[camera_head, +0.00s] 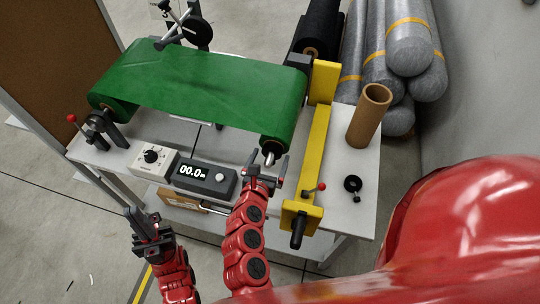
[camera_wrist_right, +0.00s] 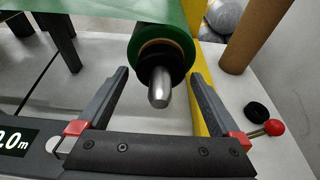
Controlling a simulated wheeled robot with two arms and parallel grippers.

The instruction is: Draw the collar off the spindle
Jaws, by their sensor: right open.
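The spindle (camera_wrist_right: 160,92) is a silver round-nosed shaft at the near end of the green roll; it also shows in the head view (camera_head: 269,159). A black ring, apparently the collar (camera_wrist_right: 156,70), sits around it against the roll's end. My right gripper (camera_head: 267,170) is open and empty, with the spindle tip between its fingers. In the right wrist view its fingers (camera_wrist_right: 160,76) stand either side of the spindle and collar, apart from both. My left gripper (camera_head: 143,220) is at the lower left, away from the roll; its opening is unclear.
A yellow arm (camera_head: 313,160) with a red-knobbed lever stands right of the spindle. A black ring-shaped part (camera_head: 353,184) and a cardboard tube (camera_head: 369,116) are on the white table (camera_head: 345,215). A display box (camera_head: 206,177) stands left of my right gripper.

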